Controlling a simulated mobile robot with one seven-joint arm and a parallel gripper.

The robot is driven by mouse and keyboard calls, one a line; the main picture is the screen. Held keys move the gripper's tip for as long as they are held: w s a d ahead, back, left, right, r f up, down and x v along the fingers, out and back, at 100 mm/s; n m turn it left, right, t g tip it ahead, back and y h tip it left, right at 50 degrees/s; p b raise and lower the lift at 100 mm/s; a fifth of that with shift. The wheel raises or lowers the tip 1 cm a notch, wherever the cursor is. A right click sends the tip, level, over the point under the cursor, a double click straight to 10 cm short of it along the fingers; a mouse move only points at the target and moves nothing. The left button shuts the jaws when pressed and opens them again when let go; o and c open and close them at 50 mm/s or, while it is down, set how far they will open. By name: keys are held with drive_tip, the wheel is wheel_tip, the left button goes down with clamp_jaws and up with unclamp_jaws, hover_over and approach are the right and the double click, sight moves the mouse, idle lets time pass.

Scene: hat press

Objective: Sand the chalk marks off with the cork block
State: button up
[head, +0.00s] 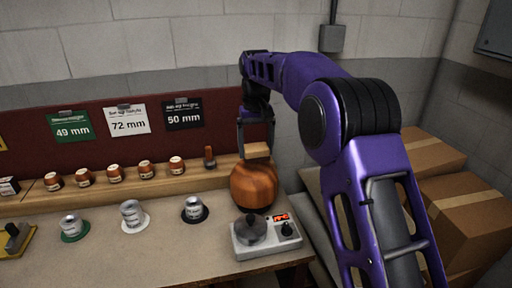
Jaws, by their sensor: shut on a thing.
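My gripper (256,140) is shut on the cork block (257,151), a small tan block. It holds the block at the top of a round brown wooden form (254,187). The block appears to touch the form, but I cannot be sure of contact from this angle. The form sits at the back right of the bench, behind a grey device with a red display. I cannot make out any chalk marks on the form at this size.
The grey device (281,243) has a dark round plate and a knob. Several small spools line the back ledge (218,177), with a brown peg (209,157). Cardboard boxes (468,215) are at the right. The bench's front middle is clear.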

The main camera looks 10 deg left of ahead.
wheel_tip(320, 180, up, 3)
drive_tip(key=p, duration=0.4)
drive_tip(key=shift+f, duration=0.1)
idle(0.6)
